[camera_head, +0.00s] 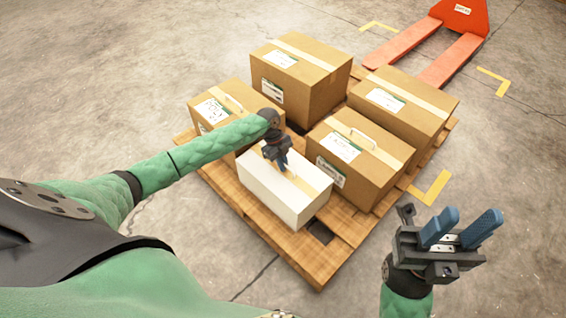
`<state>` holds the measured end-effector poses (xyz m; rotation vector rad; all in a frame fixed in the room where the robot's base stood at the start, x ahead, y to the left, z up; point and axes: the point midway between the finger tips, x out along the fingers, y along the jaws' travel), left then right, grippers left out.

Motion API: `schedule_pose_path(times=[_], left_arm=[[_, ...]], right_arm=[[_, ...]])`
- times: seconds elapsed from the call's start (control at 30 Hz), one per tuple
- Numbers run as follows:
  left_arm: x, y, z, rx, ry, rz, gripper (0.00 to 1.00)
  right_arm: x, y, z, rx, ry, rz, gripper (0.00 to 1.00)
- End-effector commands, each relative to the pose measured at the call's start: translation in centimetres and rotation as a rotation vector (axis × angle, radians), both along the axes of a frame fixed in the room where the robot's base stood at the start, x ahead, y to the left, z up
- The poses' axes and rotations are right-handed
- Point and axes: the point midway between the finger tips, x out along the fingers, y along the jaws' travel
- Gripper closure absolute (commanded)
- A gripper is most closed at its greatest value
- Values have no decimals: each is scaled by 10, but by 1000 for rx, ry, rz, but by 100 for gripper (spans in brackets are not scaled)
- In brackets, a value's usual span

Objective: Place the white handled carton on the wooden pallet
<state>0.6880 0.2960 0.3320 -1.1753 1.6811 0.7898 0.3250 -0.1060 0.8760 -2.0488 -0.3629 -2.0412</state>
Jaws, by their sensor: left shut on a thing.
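The white carton (277,200) is at the near side of the wooden pallet (306,262), between brown cartons. It looks upright and appears to rest on the boards, though contact underneath is hidden. My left gripper (283,168) is shut on the carton's top handle, which the fingers mostly hide. My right gripper (461,229) is empty, its two blue fingers spread apart, off to the right of the pallet.
Brown cartons stand on the pallet: one at the back (296,95), one at the right (420,100), one at the near right (380,177) and one at the left (207,92). A red pallet jack (405,42) is behind. Yellow floor marks (437,185) surround it.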

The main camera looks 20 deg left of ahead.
Motion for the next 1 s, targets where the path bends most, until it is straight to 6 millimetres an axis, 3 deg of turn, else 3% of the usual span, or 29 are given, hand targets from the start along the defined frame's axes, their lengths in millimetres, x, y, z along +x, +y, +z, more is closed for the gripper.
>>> schedule_pose_path(times=[0.13, 0.2, 0.27, 0.67, 0.87, 1.0], left_arm=[[1, 0, 1, -1, -2, 0, 100], [0, 0, -1, 0, 0, 0, 79], [0, 0, -1, 0, 0, 0, 70], [1, 3, 6, 1, -1, 0, 70], [5, 13, 35, 1, 0, 0, 70], [9, 23, 59, 2, -1, 1, 70]], right_arm=[[0, 0, 0, 0, 1, 0, 64], [0, 0, 0, 0, 1, 0, 64], [0, 0, 0, -1, 1, 1, 64], [0, 0, 1, -3, 2, 0, 64], [-1, -1, 7, -8, -3, -11, 64], [29, 7, -15, -42, 133, -13, 64]])
